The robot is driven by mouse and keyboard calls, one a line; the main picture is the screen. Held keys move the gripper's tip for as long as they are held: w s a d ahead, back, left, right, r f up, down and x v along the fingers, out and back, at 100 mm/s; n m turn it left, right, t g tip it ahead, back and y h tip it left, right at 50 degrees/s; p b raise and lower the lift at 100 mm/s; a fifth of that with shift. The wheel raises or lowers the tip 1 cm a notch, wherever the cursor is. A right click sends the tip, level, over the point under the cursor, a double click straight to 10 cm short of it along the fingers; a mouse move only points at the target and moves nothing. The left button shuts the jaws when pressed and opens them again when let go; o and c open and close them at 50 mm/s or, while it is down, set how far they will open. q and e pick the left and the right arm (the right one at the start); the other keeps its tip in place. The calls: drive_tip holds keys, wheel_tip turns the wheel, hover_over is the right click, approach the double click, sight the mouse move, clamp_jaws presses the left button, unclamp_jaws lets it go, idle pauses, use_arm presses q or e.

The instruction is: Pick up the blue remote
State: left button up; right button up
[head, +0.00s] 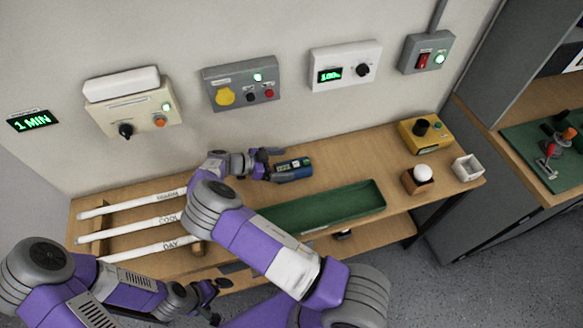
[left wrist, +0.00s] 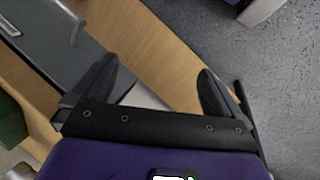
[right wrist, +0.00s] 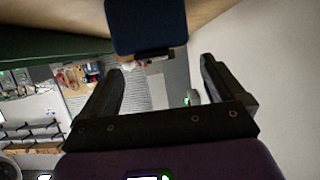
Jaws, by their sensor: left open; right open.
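My right gripper (head: 270,164) is open at the remote's left end. In the right wrist view the dark blue remote (right wrist: 147,25) is beyond the two open fingertips (right wrist: 162,65), not clamped between them. Whether a finger touches it I cannot tell. My left gripper (head: 215,300) is open and low at the table's front edge. In the left wrist view its fingers (left wrist: 155,75) hold nothing.
Three white labelled rods (head: 140,228) lie on the left of the table (head: 343,155). The green tray (head: 325,212) is in front of the remote. A yellow button box (head: 425,140), a wooden block with a white ball (head: 417,181) and a white box (head: 467,168) stand at right.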

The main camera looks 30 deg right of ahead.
sight(293, 165)
drive_tip(key=x, duration=0.4)
drive_tip(key=shift+s+d+f, duration=0.15)
drive_tip(key=shift+d+f, duration=0.1)
drive_tip(key=shift+f, duration=0.15)
drive_tip(key=c, duration=1.2)
